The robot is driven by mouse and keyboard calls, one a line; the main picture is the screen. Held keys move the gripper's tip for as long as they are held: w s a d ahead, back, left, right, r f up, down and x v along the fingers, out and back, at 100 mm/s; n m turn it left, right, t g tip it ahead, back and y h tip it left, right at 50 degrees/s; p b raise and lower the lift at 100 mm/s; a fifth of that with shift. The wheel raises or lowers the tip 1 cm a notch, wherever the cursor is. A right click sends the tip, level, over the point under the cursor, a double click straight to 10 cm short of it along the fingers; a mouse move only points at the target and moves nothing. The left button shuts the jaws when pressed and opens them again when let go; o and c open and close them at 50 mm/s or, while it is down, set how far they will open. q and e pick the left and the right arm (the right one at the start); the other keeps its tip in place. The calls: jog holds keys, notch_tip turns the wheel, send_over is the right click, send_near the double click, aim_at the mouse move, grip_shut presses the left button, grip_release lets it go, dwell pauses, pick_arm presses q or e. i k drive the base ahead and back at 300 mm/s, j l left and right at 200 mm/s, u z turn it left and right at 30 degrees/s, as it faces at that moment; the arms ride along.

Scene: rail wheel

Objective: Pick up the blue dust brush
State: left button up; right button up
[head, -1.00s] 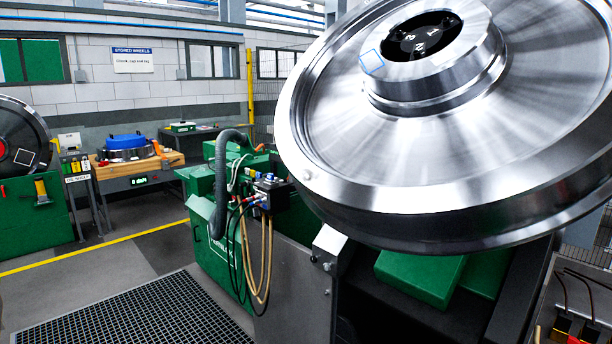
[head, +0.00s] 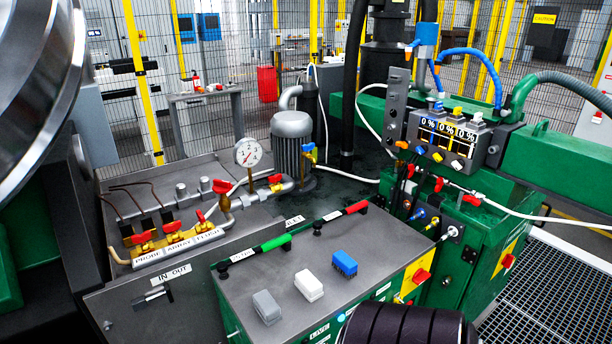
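The blue dust brush (head: 344,263) is a small blue block with dark bristles below. It stands on the grey top of a green cabinet (head: 300,262), right of a white block (head: 309,286) and a grey block (head: 267,307). The three lie in a slanting row, apart from each other.
Red-handled (head: 343,217) and green-handled (head: 262,248) tools lie behind the blocks. A gauge (head: 248,153), brass valves (head: 173,237) and a motor (head: 292,145) stand farther back. A control box (head: 447,138) with hoses rises at the right. A large steel wheel (head: 45,85) fills the upper left.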

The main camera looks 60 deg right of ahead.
aim_at(342, 262)
jog(key=z, duration=2.3)
